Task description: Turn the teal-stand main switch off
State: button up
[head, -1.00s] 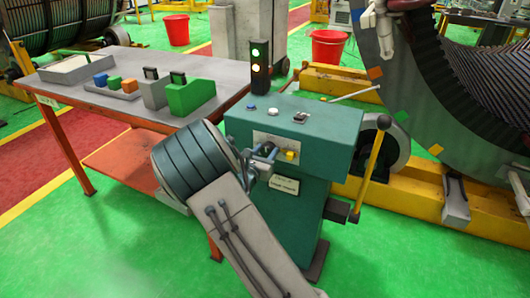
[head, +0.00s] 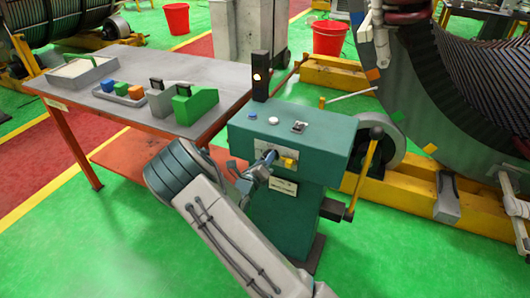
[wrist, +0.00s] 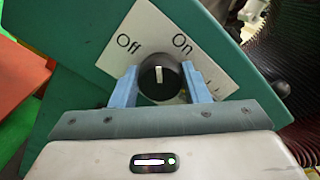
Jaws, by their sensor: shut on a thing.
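The teal stand (head: 285,212) carries a sloping panel with a pale label plate. In the wrist view, the main switch (wrist: 158,78) is a round dark knob with a white pointer mark, below the words "Off" and "On" on the plate (wrist: 150,30). The mark points up in the picture, between the two words. My gripper (wrist: 160,86) has its blue fingers on either side of the knob and is shut on it. In the head view, my gripper (head: 264,163) is at the front panel and largely hides the knob.
A yellow-handled lever (head: 365,165) is on the stand's right side. A grey table (head: 165,68) with a green block (head: 196,103) stands at left. Green floor is open in front.

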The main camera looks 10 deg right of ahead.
jog(key=n+p, duration=0.6)
jog(key=n, duration=0.2)
jog(key=shift+a+f+n, duration=0.1)
jog(key=shift+a+n, duration=0.05)
jog(key=shift+n, duration=0.25)
dwell(0.4)
jog(key=o, duration=1)
jog(key=shift+c, duration=0.2)
jog(key=v, duration=1.3)
jog(key=shift+s+a+b, duration=0.25)
jog(key=shift+b, duration=0.1)
